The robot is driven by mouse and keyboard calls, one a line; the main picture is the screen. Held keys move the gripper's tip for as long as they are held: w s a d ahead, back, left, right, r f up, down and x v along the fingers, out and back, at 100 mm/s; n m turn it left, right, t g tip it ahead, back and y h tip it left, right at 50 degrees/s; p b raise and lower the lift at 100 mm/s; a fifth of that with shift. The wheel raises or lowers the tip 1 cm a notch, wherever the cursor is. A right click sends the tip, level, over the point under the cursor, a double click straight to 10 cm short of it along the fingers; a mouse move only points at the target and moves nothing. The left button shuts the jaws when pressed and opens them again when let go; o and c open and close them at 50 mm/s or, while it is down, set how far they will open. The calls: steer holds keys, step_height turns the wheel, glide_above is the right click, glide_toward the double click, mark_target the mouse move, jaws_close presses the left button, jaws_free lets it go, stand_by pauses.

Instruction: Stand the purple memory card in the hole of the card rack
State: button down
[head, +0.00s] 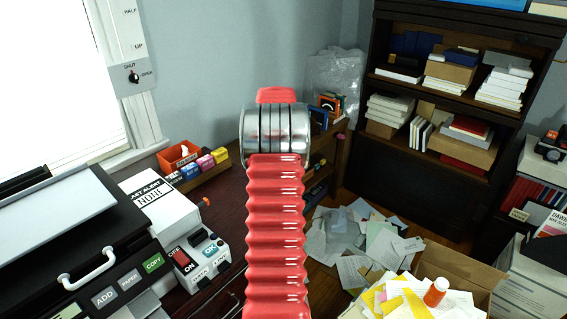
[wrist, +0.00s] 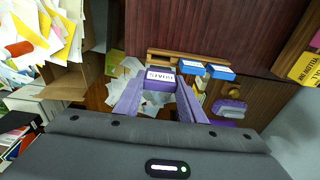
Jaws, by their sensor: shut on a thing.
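In the wrist view, my gripper (wrist: 160,88) is shut on the purple memory card (wrist: 161,78), which sits between its two purple fingers. The card has a white label whose lettering appears upside down. Just beyond and to the right of the card is a wooden rack (wrist: 158,53), with two blue cards (wrist: 191,69) showing white labels along it. The held card overlaps the rack's left part in this view; I cannot tell whether they touch. The hole is not clearly visible. In the head view, my red arm hides the gripper and the card.
In the head view, coloured cartridges (head: 205,162) and a white-and-grey switch box (head: 196,262) stand at left on the dark desk. Loose papers (head: 350,240) cover the floor. A dark bookcase (head: 440,185) stands behind. A purple object (wrist: 229,108) lies right of my fingers in the wrist view.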

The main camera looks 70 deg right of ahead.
steer(key=shift+f, duration=1.9)
steer(key=shift+f, duration=1.6)
steer(key=c, duration=1.1)
jaws_free()
steer(key=r, duration=0.4)
steer(key=a+r, duration=0.1)
steer(key=r, duration=0.8)
steer(key=shift+w+a+r, duration=0.15)
steer(key=shift+a+r, duration=0.05)
steer(key=shift+r, duration=0.1)
